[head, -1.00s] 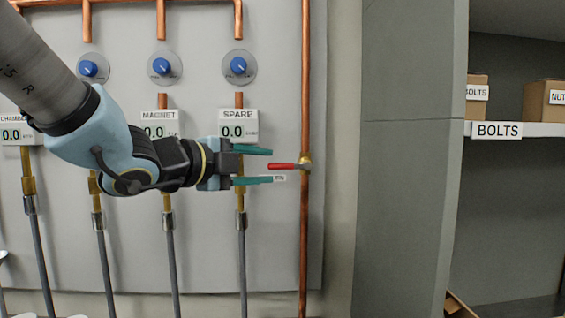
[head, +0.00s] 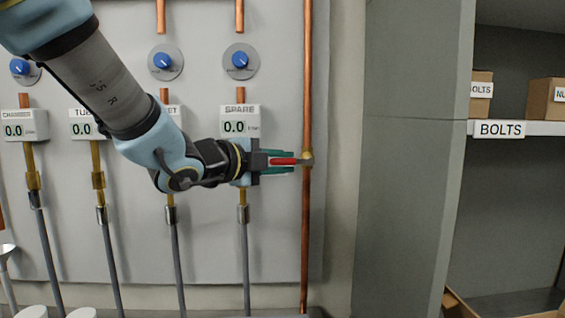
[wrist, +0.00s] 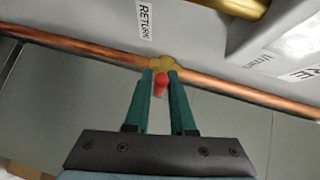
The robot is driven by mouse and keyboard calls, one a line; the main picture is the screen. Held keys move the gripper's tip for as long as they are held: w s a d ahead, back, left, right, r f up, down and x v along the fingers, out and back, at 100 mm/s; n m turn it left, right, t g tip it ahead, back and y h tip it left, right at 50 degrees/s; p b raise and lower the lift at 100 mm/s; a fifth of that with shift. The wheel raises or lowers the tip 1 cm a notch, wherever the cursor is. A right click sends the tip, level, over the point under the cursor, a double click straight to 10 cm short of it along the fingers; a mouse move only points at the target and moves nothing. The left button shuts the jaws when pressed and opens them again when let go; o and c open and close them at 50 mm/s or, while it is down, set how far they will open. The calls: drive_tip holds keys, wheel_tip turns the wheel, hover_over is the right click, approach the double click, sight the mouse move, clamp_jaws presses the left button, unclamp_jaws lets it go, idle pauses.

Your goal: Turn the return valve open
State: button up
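The return valve has a red handle (head: 283,161) and a brass body (head: 306,159) on the vertical copper pipe (head: 306,230). The handle points left, across the pipe. In the wrist view, the handle (wrist: 160,85) shows between my fingertips, with the brass body (wrist: 162,63) just beyond them and a RETURN label (wrist: 145,20) beside the pipe. My gripper (head: 282,162), with teal fingers, is closed in around the handle, and it also shows in the wrist view (wrist: 160,80). The fingers appear to touch the handle on both sides; its inner part is partly hidden.
The grey panel holds blue knobs (head: 239,60), gauges such as SPARE (head: 239,121), and hanging hoses (head: 246,270) behind and below my arm. A grey cabinet side (head: 405,200) stands right of the pipe, then a BOLTS shelf (head: 545,128) with boxes.

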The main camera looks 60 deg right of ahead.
clamp_jaws()
idle(1.0)
